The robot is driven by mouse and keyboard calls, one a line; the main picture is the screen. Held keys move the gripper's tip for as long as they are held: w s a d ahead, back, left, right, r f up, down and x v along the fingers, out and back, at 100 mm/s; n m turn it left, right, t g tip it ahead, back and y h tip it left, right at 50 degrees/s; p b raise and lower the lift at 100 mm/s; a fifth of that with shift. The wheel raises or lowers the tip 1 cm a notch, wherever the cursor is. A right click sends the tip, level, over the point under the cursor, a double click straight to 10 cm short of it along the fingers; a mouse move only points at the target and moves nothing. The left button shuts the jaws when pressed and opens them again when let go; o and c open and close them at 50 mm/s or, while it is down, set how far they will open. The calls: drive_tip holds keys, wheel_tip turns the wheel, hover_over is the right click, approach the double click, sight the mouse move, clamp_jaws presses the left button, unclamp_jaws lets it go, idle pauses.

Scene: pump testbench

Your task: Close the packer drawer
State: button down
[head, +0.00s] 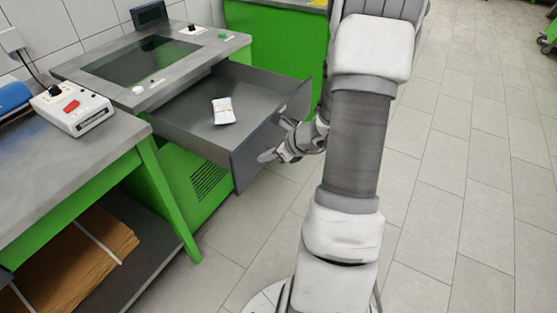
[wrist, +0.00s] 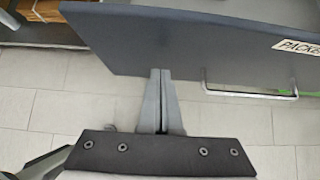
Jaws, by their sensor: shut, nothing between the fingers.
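The packer drawer (head: 185,113) is grey and stands pulled far out of the green machine in the head view. Its dark front panel (head: 245,163) faces my arm. In the wrist view the drawer front (wrist: 190,37) crosses the top, with part of a "PACKE" label (wrist: 297,48) and a bar handle (wrist: 250,95) at right. My gripper (head: 266,156) is shut and empty, close to the front panel. In the wrist view its fingertips (wrist: 160,72) overlap the panel's edge, left of the handle. I cannot tell whether they touch it.
A small white packet (head: 223,110) lies in the drawer. The machine's grey top (head: 110,62) is above the drawer. At left is a workbench (head: 60,165) with a white control box (head: 72,108) and cardboard (head: 75,260) below. A green cabinet (head: 270,45) stands behind.

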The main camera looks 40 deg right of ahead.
drive_tip(key=shift+w+a, duration=0.2)
drive_tip(key=shift+w, duration=0.3)
